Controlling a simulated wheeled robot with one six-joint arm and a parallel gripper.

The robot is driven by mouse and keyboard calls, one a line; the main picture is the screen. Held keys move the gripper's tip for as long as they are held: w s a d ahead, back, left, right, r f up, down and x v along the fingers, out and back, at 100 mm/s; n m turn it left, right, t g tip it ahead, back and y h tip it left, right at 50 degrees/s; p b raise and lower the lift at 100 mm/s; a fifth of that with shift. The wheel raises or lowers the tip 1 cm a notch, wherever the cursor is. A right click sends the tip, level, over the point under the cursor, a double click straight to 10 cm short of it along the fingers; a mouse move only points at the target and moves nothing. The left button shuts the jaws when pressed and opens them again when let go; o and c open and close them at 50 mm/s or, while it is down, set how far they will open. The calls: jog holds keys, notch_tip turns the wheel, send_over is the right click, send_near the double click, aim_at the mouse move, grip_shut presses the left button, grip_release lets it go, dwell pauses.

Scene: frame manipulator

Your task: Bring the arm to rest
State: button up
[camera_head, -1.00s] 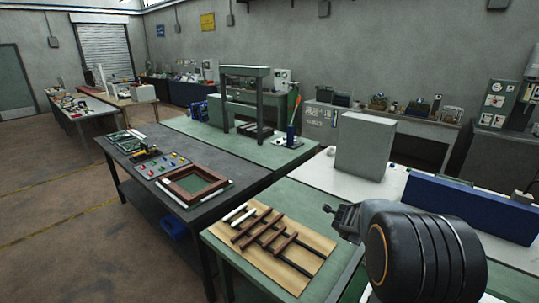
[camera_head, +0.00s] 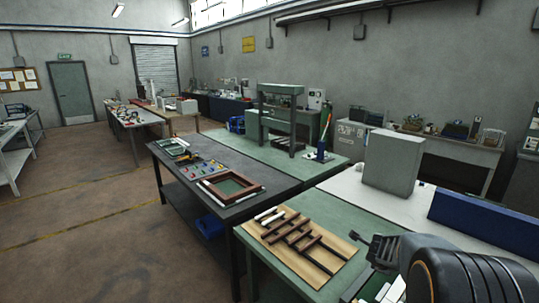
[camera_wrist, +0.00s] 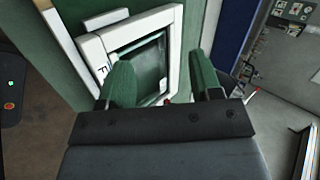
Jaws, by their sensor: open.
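My arm shows at the lower right of the head view, and my gripper (camera_head: 368,243) juts out at its left end, small and dark. In the wrist view, the two green fingers of my gripper (camera_wrist: 160,62) stand apart with nothing held between them. Beyond the fingers lies a white frame (camera_wrist: 91,45) around a dark greenish pane, on a green surface. I cannot tell the gap between the fingertips and the frame. In the head view, white parts (camera_head: 383,291) show below the gripper, partly hidden by my arm.
A wooden board (camera_head: 272,240) with dark brown strips lies on the near green bench. A brown frame (camera_head: 241,195) lies on the dark bench (camera_head: 262,182). A grey box (camera_head: 393,160) and a long blue block (camera_head: 490,222) stand to the right. Open floor (camera_head: 110,240) lies at the left.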

jog(key=s+a+r+n+y+b, duration=0.1)
jog(key=s+a+n+y, duration=0.3)
jog(key=a+n, duration=0.4)
jog(key=s+a+r+n+y, duration=0.1)
jog(key=s+a+n+y, duration=0.25)
jog(key=a+n, duration=0.45)
jog(key=s+a+r+n+g+h+b, duration=0.1)
jog(key=s+a+r+n+g+b, duration=0.1)
jog(key=s+n, duration=0.7)
jog(key=shift+s+a+n+b, duration=0.3)
jog(key=shift+s+a+b, duration=0.35)
jog(key=shift+s, duration=2.9)
